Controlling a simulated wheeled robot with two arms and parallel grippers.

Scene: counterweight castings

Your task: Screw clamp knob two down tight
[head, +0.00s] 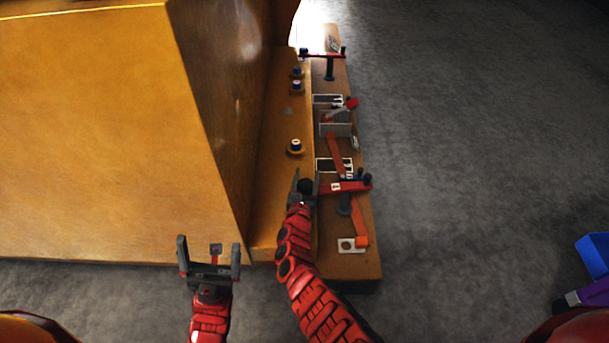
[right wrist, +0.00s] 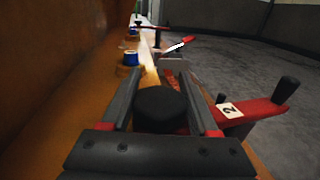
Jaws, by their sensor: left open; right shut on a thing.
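Clamp knob two is the round black knob (head: 305,185) at the left end of a red clamp arm (head: 353,187) near the front of the ledge. In the right wrist view the knob (right wrist: 160,108) sits between the fingers of my right gripper (head: 304,183), which is shut on it. The red clamp arm (right wrist: 253,117) there bears a white label reading 2 and runs off to the right. What lies under the knob is hidden. My left gripper (head: 209,246) is open and empty, in front of the large orange casting.
The large orange casting (head: 110,130) fills the left.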

